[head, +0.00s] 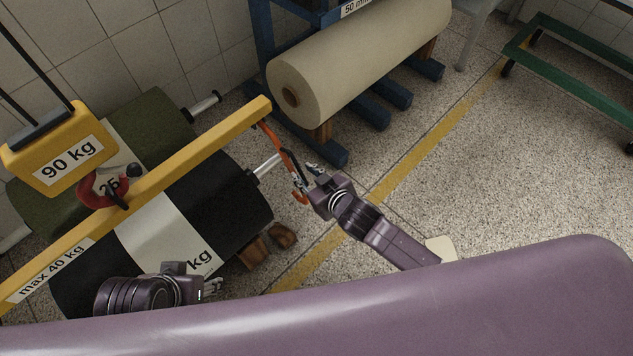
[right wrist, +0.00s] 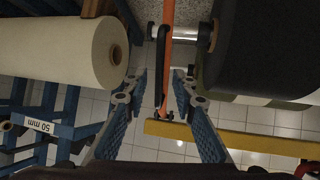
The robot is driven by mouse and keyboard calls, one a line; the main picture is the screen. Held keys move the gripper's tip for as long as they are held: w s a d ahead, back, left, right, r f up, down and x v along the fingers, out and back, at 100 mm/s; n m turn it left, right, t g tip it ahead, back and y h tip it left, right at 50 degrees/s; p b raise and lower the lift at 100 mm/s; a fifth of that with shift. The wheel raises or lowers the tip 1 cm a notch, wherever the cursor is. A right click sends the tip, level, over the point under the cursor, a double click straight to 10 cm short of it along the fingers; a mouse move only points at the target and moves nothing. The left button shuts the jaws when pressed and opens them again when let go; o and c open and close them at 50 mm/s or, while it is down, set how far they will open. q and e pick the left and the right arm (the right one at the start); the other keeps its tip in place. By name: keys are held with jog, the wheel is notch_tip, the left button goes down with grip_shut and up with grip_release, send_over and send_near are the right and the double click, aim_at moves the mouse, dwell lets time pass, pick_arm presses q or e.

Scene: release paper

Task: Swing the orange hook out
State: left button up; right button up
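The orange hook (head: 280,148) hangs from the far end of the yellow beam (head: 190,163), beside the roll's metal spindle end (head: 266,167). My right gripper (head: 307,182) is at the hook's lower part. In the right wrist view, the orange hook (right wrist: 167,65) runs between the two blue-padded fingers of my right gripper (right wrist: 158,82). The fingers are apart, with gaps on both sides of the hook; contact cannot be told. My left gripper (head: 211,287) is low in the head view, in front of the black roll (head: 225,205). Its fingers are mostly hidden.
A yellow 90 kg block (head: 60,150) and red hook (head: 92,190) are at the beam. A green roll (head: 150,120) lies behind the black one. A cream roll (head: 370,65) rests on a blue rack (head: 330,150). Floor right of my right arm is clear.

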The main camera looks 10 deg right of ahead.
jog(key=v, duration=0.8)
jog(key=shift+s, duration=0.2)
